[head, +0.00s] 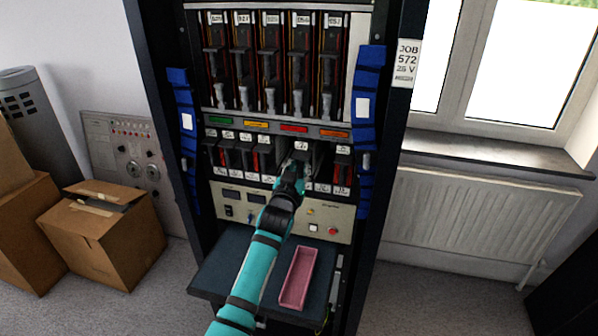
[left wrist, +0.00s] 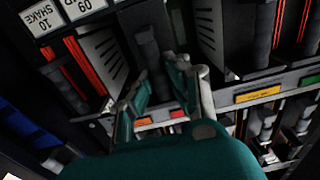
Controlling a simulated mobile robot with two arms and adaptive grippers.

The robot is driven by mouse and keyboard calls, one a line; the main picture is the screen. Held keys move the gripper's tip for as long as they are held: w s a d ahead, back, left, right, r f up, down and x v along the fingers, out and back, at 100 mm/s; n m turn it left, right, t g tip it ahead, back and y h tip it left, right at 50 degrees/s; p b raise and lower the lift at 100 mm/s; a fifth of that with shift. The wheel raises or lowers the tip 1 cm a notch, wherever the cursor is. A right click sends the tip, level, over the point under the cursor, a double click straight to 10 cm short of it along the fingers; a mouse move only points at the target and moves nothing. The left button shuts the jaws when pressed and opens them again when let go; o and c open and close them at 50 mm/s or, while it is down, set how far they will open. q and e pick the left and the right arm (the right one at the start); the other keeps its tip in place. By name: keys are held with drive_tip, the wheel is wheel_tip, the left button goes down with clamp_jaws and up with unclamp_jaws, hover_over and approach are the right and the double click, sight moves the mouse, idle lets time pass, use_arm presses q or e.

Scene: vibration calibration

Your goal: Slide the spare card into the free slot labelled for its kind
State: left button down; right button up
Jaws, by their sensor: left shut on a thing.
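The spare card (head: 302,158), dark with a white label at its top, is at the lower card row, right of middle. My left gripper (head: 291,176) is shut on its dark handle (left wrist: 148,52). In the left wrist view, teal-padded fingers (left wrist: 170,85) close on either side of the handle. The card stands roughly upright, in line with the row; how deep it sits in a slot is hidden. The lower row (head: 236,155) holds several other dark cards, with white labels below. My right gripper is not in view.
An empty pink tray (head: 298,278) lies on the dark shelf (head: 224,268) below. The upper row (head: 270,70) is filled with cards above a strip of coloured labels (head: 294,128). Blue cable bundles (head: 368,120) flank the rack. A white sign (head: 406,62) reads JOB 572.

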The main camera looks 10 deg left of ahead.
use_arm(q)
drive_tip(key=shift+w+b, duration=0.4)
drive_tip(key=shift+w, duration=0.2)
idle(0.6)
drive_tip(key=shift+r, duration=0.2)
drive_tip(key=c, duration=1.2)
unclamp_jaws()
drive_tip(key=shift+w+f, duration=0.15)
drive_tip(key=shift+w, duration=0.05)
drive_tip(key=shift+c, duration=0.2)
drive_tip(key=shift+s+f+b, duration=0.1)
drive_tip(key=shift+f+b, duration=0.25)
drive_tip(key=shift+f, duration=0.3)
drive_tip(key=shift+s, duration=0.1)
drive_tip(key=shift+s+r+p, duration=0.1)
drive_tip(key=shift+s+p, duration=1.05)
drive_tip(key=shift+p, duration=0.05)
drive_tip(key=shift+s+p, duration=0.9)
drive_tip(key=shift+s, duration=0.35)
